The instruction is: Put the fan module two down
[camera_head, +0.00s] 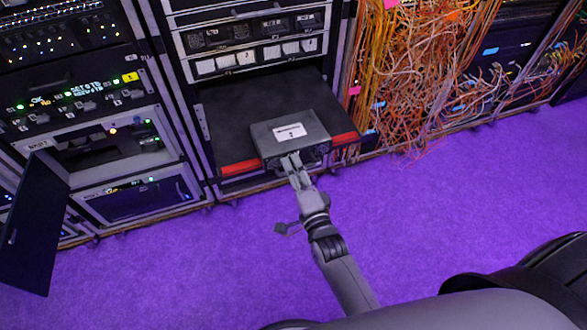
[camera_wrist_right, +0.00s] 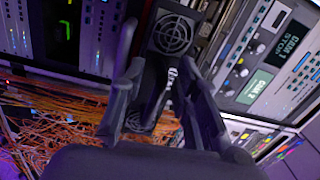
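The fan module is a dark grey box (camera_head: 270,136) with a white label on top. It rests at the front of a black pulled-out shelf (camera_head: 225,115) with red front edges. In the right wrist view its front (camera_wrist_right: 172,33) shows a round fan grille and a bar-like handle (camera_wrist_right: 168,92). My right gripper (camera_head: 290,161) is at the middle of the module's front. In the wrist view the fingers (camera_wrist_right: 160,68) stand apart on either side of the handle, with visible gaps. Contact with the handle cannot be made out. My left gripper is out of view.
Racked units (camera_head: 255,55) sit above the shelf. A rack with lit panels (camera_head: 85,95) stands at left, its dark door (camera_head: 35,225) swung open. Tangled orange cables (camera_head: 420,80) hang close to the shelf's right. The purple floor (camera_head: 440,210) in front is clear.

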